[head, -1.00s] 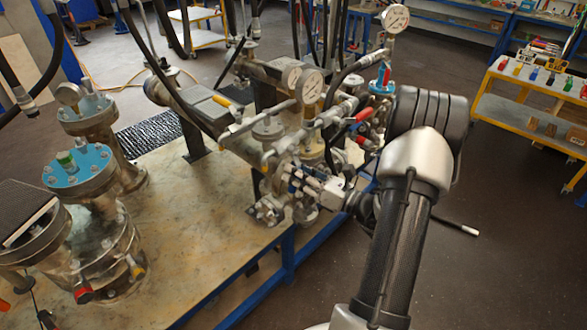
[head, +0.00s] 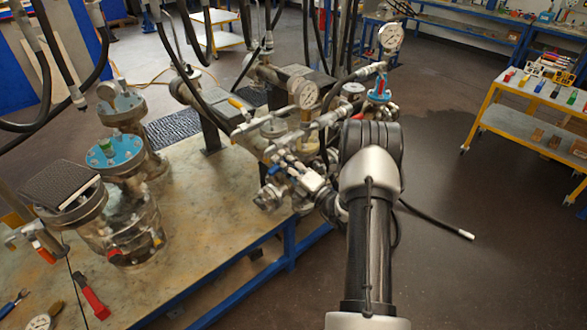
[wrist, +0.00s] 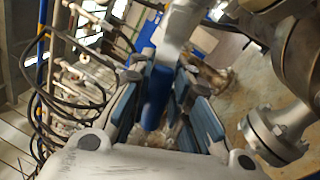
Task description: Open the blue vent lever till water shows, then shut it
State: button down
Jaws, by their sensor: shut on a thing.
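The blue vent lever (wrist: 156,98) stands between the finger pads of my gripper (wrist: 158,108) in the wrist view, and the gripper is shut on it. A pale metal part meets the lever's far end. In the head view my gripper (head: 293,172) is at the near side of the pipework, beside a flanged vessel. There the lever is mostly hidden by the fingers and small, and I cannot make out its angle. No water stream can be made out at the vent in either view.
Pressure gauges (head: 307,94) and hoses crowd the space just beyond my gripper. Flanged vessels with a blue lid (head: 115,152) stand on the bench (head: 195,235) at left. A dark patch (head: 440,135) marks the floor at right. A yellow trolley (head: 520,125) stands beyond.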

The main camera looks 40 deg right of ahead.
jog(key=shift+r+m+h+p, duration=0.25)
jog(key=shift+r+m+p, duration=0.15)
jog(key=shift+m, duration=0.5)
jog(key=shift+r+m+h+p, duration=0.25)
jog(key=shift+m+p, duration=0.2)
jog(key=shift+m, duration=0.45)
jog(key=c, duration=1.5)
grip_release()
jog(key=shift+r, duration=0.1)
jog(key=shift+o, duration=0.2)
jog(key=a+v, duration=0.1)
jog(key=v, duration=1.1)
jog(key=shift+d, duration=0.35)
